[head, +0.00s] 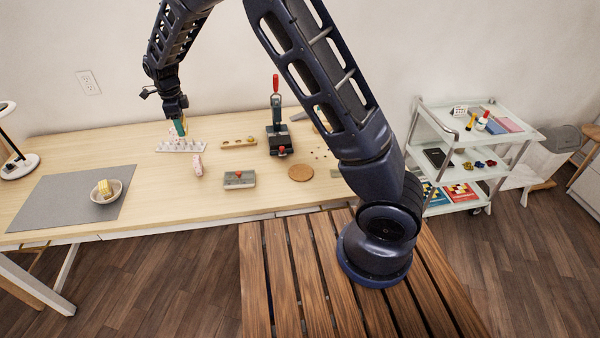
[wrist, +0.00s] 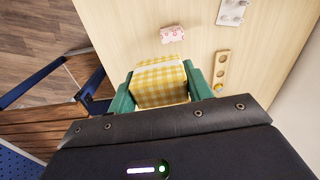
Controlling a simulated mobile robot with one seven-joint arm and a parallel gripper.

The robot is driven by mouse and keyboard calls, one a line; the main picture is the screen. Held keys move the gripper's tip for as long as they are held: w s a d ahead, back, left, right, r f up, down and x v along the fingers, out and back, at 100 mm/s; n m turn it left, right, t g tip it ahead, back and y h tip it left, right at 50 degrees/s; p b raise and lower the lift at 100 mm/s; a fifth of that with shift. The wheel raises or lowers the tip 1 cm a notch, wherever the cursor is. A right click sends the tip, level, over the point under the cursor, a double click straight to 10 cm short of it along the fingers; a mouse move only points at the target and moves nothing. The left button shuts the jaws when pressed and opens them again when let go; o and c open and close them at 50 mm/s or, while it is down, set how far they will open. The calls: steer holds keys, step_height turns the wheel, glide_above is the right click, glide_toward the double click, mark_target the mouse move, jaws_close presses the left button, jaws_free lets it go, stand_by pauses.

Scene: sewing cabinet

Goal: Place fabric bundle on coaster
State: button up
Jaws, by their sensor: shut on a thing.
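In the head view the held bundle is mostly hidden by the gripper. The round brown coaster (head: 300,173) lies flat and bare near the table's front edge, to the right of the gripper. A similar yellow bundle (head: 104,187) sits in a pale bowl (head: 118,196) at the left.
Small bits lie behind the coaster.

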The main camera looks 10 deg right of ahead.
steer(key=w+d, duration=0.2)
steer(key=d, duration=1)
glide_above(301, 172)
steer(key=shift+m, duration=0.4)
step_height(301, 172, down, 21)
steer(key=shift+w+r, duration=0.1)
steer(key=shift+r, duration=0.1)
steer(key=shift+f, duration=0.15)
steer(key=o, duration=0.9)
steer(key=shift+o, duration=0.2)
